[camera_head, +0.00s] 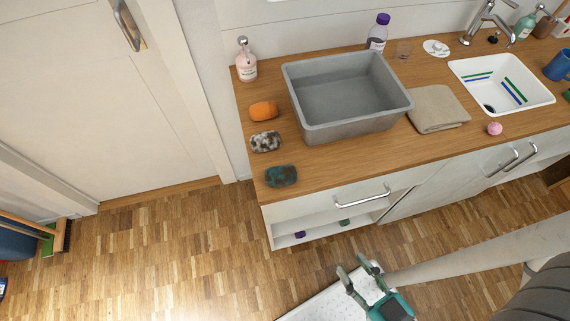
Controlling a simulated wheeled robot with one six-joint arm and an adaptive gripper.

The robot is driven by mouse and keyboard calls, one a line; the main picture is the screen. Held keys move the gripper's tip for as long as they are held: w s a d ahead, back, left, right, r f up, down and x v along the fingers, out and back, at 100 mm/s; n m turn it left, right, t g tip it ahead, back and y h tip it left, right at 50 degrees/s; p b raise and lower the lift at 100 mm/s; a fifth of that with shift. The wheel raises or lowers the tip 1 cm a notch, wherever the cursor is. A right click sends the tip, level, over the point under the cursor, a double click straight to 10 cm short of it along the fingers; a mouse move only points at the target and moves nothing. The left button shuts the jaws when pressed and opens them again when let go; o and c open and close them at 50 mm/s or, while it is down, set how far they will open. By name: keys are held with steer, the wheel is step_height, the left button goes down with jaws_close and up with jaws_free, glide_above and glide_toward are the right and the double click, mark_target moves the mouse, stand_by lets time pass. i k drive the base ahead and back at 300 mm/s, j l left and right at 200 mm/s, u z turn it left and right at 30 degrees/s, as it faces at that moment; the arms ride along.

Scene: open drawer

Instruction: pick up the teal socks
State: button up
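The teal socks (281,175) are a rolled, dark teal and brownish mottled bundle. They lie on the wooden counter (335,168) near its front left corner. My gripper (357,270) is in the lower middle of the view, apart from the socks, to their lower right in the picture. Its two fingers are spread with nothing visible between them. A black and white mottled bundle (265,142) and an orange bundle (263,111) lie behind the socks in a row.
A grey bin (305,112) stands right of the bundles, with a folded beige cloth (438,108) beside it. A pink soap bottle (246,66) stands at the back left. The counter front has a drawer handle (362,198) above an open gap.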

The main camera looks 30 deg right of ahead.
mark_target(280, 176)
steer(key=j+z, duration=0.1)
steer(key=j, duration=0.3)
steer(key=k+j, duration=0.15)
steer(key=j, duration=0.25)
steer(key=j+z, duration=0.15)
steer(key=j, duration=0.25)
steer(key=k+j+z, duration=0.1)
steer(key=j, duration=0.25)
steer(key=k+j, duration=0.15)
steer(key=j, duration=0.25)
steer(key=k+j+z, duration=0.15)
steer(key=j, duration=0.2)
steer(key=k+j+z, duration=0.1)
steer(key=j, duration=0.3)
